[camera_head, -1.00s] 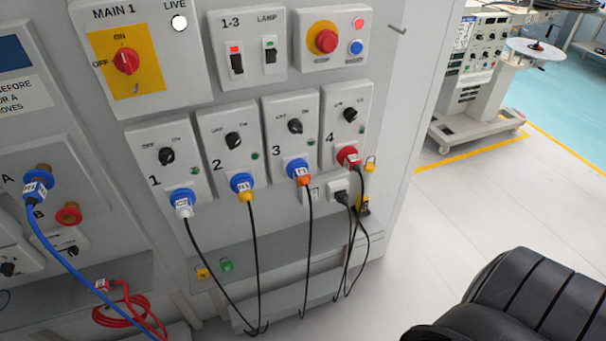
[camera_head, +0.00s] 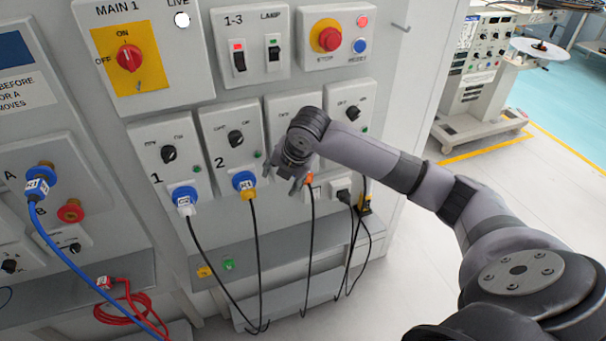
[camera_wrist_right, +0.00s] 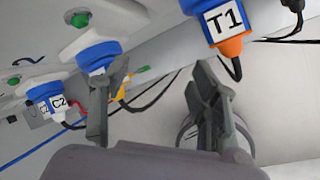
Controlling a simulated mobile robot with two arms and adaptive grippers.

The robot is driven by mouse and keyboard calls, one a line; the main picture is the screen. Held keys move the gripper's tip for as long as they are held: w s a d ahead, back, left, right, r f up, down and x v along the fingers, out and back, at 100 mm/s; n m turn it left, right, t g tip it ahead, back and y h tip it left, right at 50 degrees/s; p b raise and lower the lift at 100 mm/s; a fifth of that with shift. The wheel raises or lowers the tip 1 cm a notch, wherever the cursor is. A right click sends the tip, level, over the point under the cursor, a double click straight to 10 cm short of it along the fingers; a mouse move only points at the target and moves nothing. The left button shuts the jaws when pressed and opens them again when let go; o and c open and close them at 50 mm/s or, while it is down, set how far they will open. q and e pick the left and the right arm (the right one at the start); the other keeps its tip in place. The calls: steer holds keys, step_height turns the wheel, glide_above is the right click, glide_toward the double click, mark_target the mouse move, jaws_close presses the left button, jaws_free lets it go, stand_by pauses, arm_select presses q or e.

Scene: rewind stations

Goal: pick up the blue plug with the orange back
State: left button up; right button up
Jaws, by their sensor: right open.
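The blue plug with the orange back sits in the socket of panel 3. In the head view its orange back (camera_head: 308,179) shows, while my arm and gripper hide its blue body. In the right wrist view the blue plug (camera_wrist_right: 229,20) shows at the upper right with a white T1 label and an orange back end. My right gripper (camera_head: 282,177) is open and empty in front of panels 2 and 3, left of the orange back. In the wrist view its fingers (camera_wrist_right: 155,95) are spread below and left of the plug. My left gripper is not in view.
A blue plug with a yellow back (camera_head: 245,183) is close by in panel 2, and one with a white back (camera_head: 183,198) in panel 1. Black cables hang below the plugs. The floor at right (camera_head: 410,270) is clear.

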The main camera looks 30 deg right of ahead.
steer(key=s+d+r+n+h, duration=0.1)
steer(key=s+d+r+n, duration=0.25)
steer(key=r, duration=0.35)
steer(key=s+d+r+n+h, duration=0.1)
steer(key=s+d+r+n, duration=0.15)
steer(key=r+n, duration=0.35)
steer(key=m+g+p, duration=0.1)
steer(key=m+p, duration=0.1)
glide_above(307, 181)
steer(key=shift+n, duration=0.25)
step_height(307, 181, down, 10)
steer(key=shift+d+f, duration=0.1)
steer(key=shift+f, duration=0.15)
steer(key=x, duration=0.1)
steer(key=p+x, duration=0.1)
steer(key=x, duration=0.2)
steer(key=shift+s+f, duration=0.15)
steer(key=shift+f, duration=0.6)
steer(key=shift+c, duration=0.2)
steer(key=c, duration=1.2)
steer(key=shift+c, duration=0.4)
